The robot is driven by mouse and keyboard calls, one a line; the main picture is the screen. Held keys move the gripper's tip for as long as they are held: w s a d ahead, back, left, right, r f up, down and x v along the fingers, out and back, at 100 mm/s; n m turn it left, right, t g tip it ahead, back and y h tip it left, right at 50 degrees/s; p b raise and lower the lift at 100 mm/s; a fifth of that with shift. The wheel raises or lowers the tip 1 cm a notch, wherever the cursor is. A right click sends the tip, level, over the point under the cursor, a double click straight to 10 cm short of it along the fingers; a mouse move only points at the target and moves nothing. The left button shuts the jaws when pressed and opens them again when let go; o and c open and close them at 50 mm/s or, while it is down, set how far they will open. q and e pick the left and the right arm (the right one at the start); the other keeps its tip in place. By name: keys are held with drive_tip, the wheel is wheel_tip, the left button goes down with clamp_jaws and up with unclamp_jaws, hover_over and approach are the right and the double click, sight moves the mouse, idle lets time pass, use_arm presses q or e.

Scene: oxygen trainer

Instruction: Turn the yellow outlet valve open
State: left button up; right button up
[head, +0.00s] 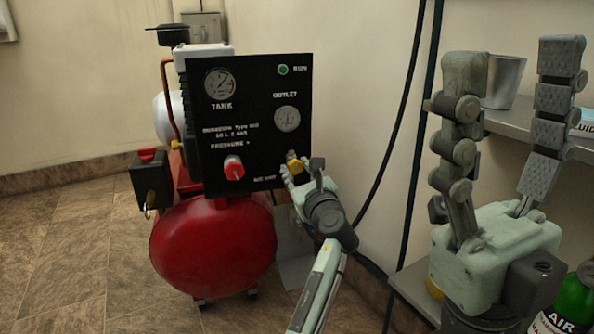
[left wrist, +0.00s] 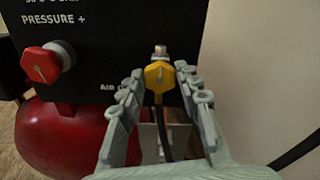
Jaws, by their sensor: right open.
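The yellow outlet valve (head: 294,166) sits at the lower right of the compressor's black panel. In the left wrist view the yellow valve (left wrist: 159,75) is a knob below a metal fitting, with a black hose hanging under it. My left gripper (head: 293,172) is at the valve. In the left wrist view its fingers (left wrist: 160,80) are spread, one on each side of the valve, with narrow gaps showing; contact cannot be seen. My right gripper (head: 513,62) is open and empty, raised at the right, away from the panel.
The black panel (head: 225,105) carries two gauges, a green RUN lamp (head: 283,70) and a red pressure knob (head: 233,168) left of the valve. A red tank (head: 212,245) is below. A shelf with a metal cup (head: 504,80) and a green AIR cylinder (head: 577,300) are at the right.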

use_arm(q)
drive_tip(key=c, duration=0.6)
